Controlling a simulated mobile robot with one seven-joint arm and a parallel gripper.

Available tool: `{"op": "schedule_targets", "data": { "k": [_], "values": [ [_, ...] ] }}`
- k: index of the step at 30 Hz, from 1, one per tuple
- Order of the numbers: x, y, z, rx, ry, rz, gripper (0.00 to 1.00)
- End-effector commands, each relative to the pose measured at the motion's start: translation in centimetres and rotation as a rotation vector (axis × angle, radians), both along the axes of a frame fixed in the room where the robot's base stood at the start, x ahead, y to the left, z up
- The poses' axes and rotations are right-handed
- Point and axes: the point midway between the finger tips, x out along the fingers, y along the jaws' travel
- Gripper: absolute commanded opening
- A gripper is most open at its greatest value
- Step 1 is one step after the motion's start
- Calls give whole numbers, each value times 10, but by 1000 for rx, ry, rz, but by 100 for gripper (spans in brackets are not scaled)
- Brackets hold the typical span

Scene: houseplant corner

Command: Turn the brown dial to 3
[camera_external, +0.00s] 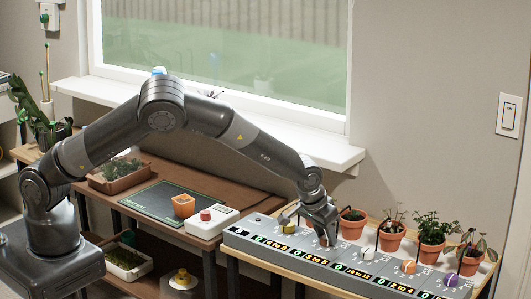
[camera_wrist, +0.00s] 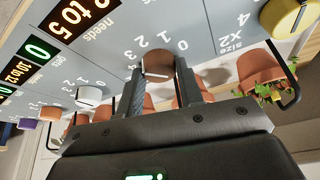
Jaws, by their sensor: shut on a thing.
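The brown dial (camera_wrist: 158,62) sits on a grey panel (camera_wrist: 215,20) with printed numbers around it. My gripper (camera_wrist: 163,76) is shut on the brown dial, with one finger on each side of it in the wrist view. In the external view my gripper (camera_external: 322,232) reaches down onto the panel (camera_external: 262,228) from above, and it mostly hides the brown dial (camera_external: 325,241). I cannot tell which number the dial points to. A dark display (camera_wrist: 85,15) near the dial reads "2 to 5" with "needs" beside it.
A yellow dial (camera_external: 288,227) is left of my gripper. White (camera_external: 367,254), orange (camera_external: 408,267) and purple (camera_external: 450,280) dials are to its right. Potted plants (camera_external: 391,236) stand close behind the panel. A white box with a red button (camera_external: 206,216) is on the brown table at left.

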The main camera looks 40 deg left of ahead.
Motion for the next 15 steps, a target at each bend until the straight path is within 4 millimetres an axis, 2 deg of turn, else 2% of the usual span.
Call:
{"op": "schedule_targets", "data": {
  "k": [3, 4, 11, 15],
  "values": [
    [0, 0, 0, 0, -1, 0, 11],
    [0, 0, 0, 0, -1, 0, 36],
    [0, 0, 0, -1, 0, -1, 55],
    [0, 0, 0, -1, 0, -1, 55]
  ]
}}
